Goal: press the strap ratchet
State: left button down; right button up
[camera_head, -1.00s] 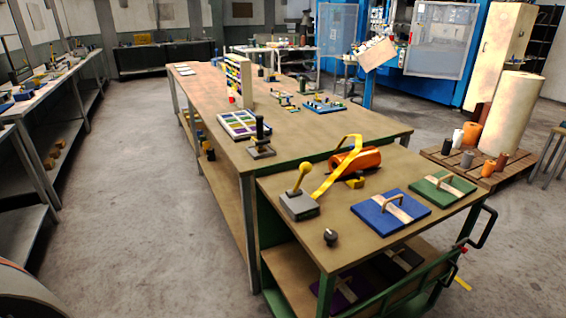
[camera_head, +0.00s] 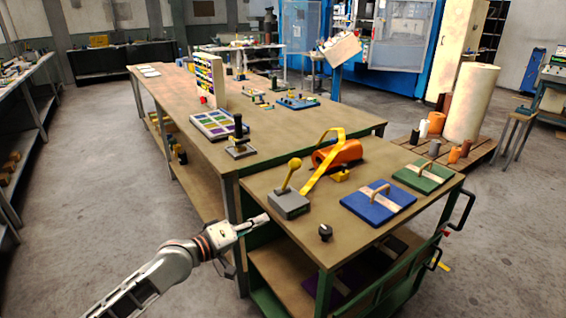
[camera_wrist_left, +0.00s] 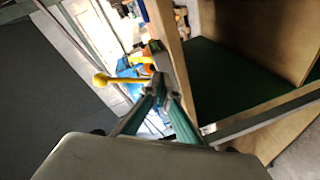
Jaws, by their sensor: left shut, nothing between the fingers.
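A grey block (camera_head: 288,204) with a yellow ball-topped lever (camera_head: 292,175) stands near the left edge of the cart top; the lever leans up to the right. A yellow strap (camera_head: 322,160) runs from near it up over an orange roll (camera_head: 338,153). A small yellow block (camera_head: 341,175) sits in front of the roll. My left gripper (camera_head: 264,218) is shut and empty, just left of the grey block at the cart's edge, apparently apart from it. In the left wrist view the shut fingers (camera_wrist_left: 160,85) point toward the yellow lever (camera_wrist_left: 118,80). My right gripper is out of view.
A blue plate (camera_head: 378,213) and a green plate (camera_head: 435,179) with handles lie on the cart top (camera_head: 290,240). A dark knob (camera_head: 325,232) sits near its front edge. A black-handled tool (camera_head: 239,150) stands on the long table behind.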

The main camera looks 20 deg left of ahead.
pick_arm(q)
jog(key=w+a+r+n+h, duration=0.1)
jog(key=w+a+r, duration=0.1)
jog(key=r, duration=0.5)
jog(key=w+a+r+n+t, duration=0.1)
jog(key=w+a+r+n, duration=0.1)
jog(key=r, duration=0.5)
jog(key=shift+w+r+n+h, duration=0.3)
jog(key=shift+w+h, duration=0.1)
jog(key=shift+w, duration=0.45)
jog(key=p, duration=0.1)
send_over(289, 178)
jog(key=a, duration=0.1)
jog(key=shift+s+a+f, duration=0.15)
jog(key=shift+s+f, duration=0.15)
jog(key=shift+s, duration=0.15)
